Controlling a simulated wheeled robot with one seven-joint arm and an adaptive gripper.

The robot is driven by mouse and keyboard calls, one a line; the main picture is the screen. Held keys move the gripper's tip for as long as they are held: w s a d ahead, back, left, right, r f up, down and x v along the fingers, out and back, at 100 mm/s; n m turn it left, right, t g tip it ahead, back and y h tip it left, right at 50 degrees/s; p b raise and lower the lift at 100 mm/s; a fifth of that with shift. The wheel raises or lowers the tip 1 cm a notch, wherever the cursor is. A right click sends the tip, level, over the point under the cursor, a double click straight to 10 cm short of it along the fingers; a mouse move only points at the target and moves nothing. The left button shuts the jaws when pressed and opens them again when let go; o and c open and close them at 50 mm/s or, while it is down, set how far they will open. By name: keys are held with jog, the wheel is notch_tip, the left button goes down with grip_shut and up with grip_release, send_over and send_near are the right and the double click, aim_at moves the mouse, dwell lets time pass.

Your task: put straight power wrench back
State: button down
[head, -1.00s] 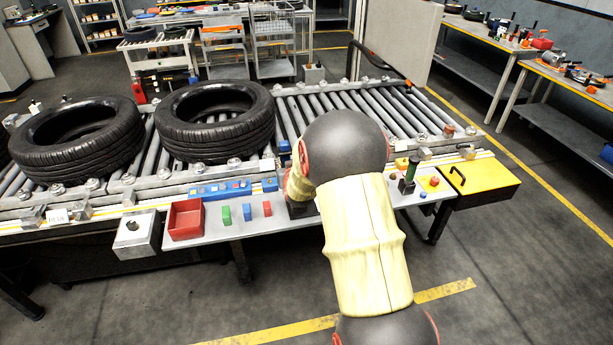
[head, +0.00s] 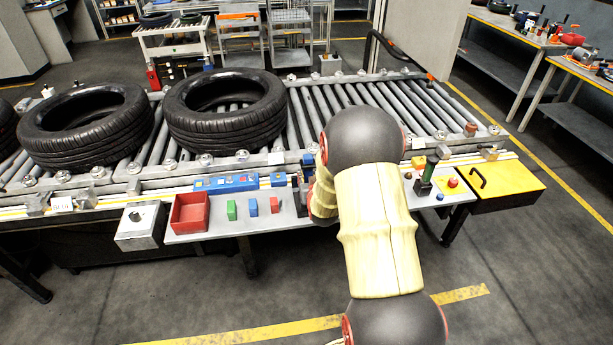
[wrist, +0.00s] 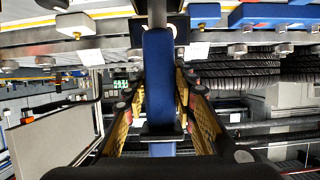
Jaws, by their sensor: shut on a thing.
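In the wrist view a straight tool with a long blue body (wrist: 159,85), which I take to be the straight power wrench, stands between the yellow fingers of my gripper (wrist: 160,100). The gripper is shut on it. The tool's far end meets a dark part at the top edge of that view; whether it sits in a holder I cannot tell. In the head view my arm hides the gripper and most of the held tool. A dark upright piece (head: 298,190) shows just left of the arm at the grey side table (head: 285,219).
A red bin (head: 189,213) and small coloured blocks (head: 252,207) lie left of the arm. A green-and-black tool (head: 429,170), a red button (head: 453,183) and a yellow case (head: 497,183) are right. Behind, tyres (head: 225,123) lie on the roller conveyor (head: 350,95).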

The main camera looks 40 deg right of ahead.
jog(key=shift+w+r, duration=0.1)
jog(key=shift+w, duration=0.1)
jog(key=c, duration=1.9)
grip_release()
jog(key=shift+f, duration=0.2)
jog(key=o, duration=0.4)
jog(key=shift+s, duration=0.1)
jog(key=shift+o, duration=0.2)
jog(key=shift+a, duration=0.1)
jog(key=shift+r, duration=0.2)
